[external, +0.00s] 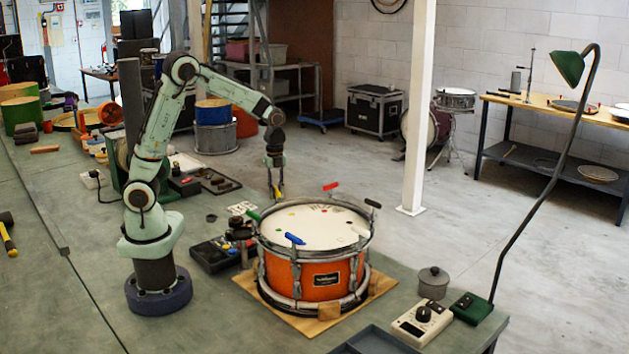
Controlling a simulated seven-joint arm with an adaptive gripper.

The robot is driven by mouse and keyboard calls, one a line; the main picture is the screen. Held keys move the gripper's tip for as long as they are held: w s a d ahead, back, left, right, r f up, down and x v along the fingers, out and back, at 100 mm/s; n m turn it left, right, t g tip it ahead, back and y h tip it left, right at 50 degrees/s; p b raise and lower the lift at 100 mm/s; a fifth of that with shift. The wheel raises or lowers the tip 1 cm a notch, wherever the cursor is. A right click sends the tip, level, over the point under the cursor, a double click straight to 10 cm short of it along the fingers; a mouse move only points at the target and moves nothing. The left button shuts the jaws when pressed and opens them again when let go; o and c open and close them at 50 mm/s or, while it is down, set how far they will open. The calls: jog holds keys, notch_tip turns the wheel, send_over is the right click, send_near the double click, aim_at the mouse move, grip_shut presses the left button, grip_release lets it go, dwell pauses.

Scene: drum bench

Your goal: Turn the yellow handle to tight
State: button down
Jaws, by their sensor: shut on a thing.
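An orange drum (312,278) with a white head (312,222) stands on the bench. Coloured handles sit around its rim: red (331,186), black (373,204), blue (294,239) and green (254,215), with a pale one (360,231) at the right. My gripper (277,196) points down at the back-left rim, between the green and red handles. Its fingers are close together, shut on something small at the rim.
The drum rests on a wooden board (383,284). A grey lidded pot (433,283), a beige meter box (422,322) and a green lamp (569,68) stand at the right. A black device (213,254) lies left of the drum. A yellow-handled tool (9,241) lies at far left.

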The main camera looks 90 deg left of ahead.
aim_at(276, 188)
jog(key=m, duration=0.5)
jog(key=shift+m, duration=0.3)
jog(key=m, duration=0.6)
dwell(0.4)
jog(key=c, duration=1.1)
grip_release()
notch_tip(276, 188, up, 12)
